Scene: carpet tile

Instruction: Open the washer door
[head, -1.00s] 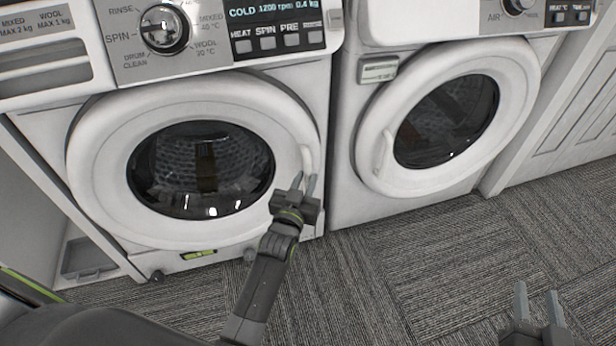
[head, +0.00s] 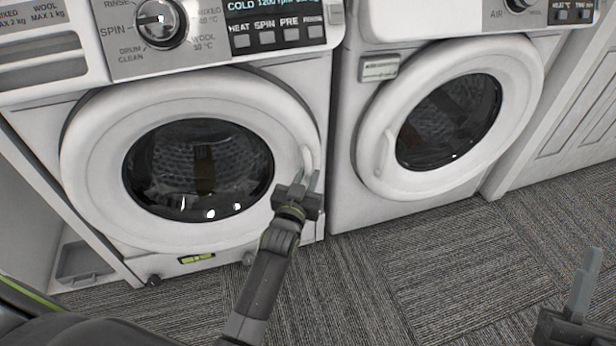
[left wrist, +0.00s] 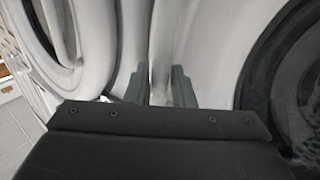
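The left machine is the washer, with a dial and a lit display. Its round white door (head: 95,165) with dark glass looks shut in the head view. The pale door handle (head: 307,158) is on the door's right rim. My left gripper (head: 307,178) is at the handle's lower end, its fingers apart, one to each side of it. In the left wrist view, the left gripper's fingers (left wrist: 160,88) stand apart with a white strip between them; contact is not clear. My right gripper (head: 588,265) is at the lower right, empty, its fingers apart and seen nearly side-on.
A second white machine (head: 345,195) with a similar round door stands close to the right. A white panelled cabinet (head: 570,120) is beyond it. Grey carpet tile (head: 440,265) in front is clear.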

